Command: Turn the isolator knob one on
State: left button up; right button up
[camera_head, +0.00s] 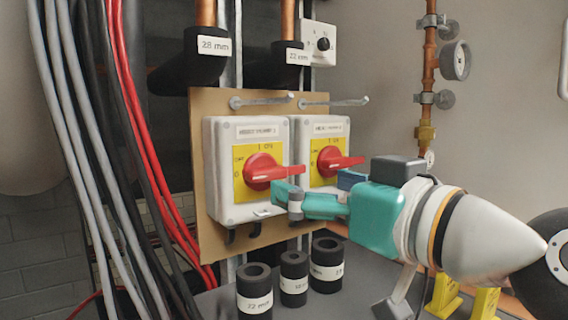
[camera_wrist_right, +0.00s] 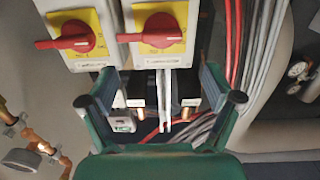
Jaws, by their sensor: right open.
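Two white isolator boxes hang side by side on a tan board. In the head view, the left box's red knob (camera_head: 262,171) and the right box's red knob (camera_head: 332,162) sit on yellow plates with their handles level, pointing right. ON is marked at the top; the small box labels are not clearly legible. My right gripper (camera_head: 312,188) is open and empty just in front of the boxes, below the knobs. The right wrist view shows the gripper (camera_wrist_right: 160,85) with its fingers spread and both knobs (camera_wrist_right: 161,30) apart from it. My left gripper is not in view.
Two metal pegs (camera_head: 262,100) stick out above the boxes. Black pipe sleeves (camera_head: 255,291) stand on the grey surface below. Red and grey cables (camera_head: 130,130) run down the left. A gauge (camera_head: 456,60) and copper pipe are at the right.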

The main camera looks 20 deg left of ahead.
aim_at(272, 172)
jog(key=p+x, duration=0.2)
jog(key=x, duration=0.6)
jog(key=shift+a+r, duration=0.1)
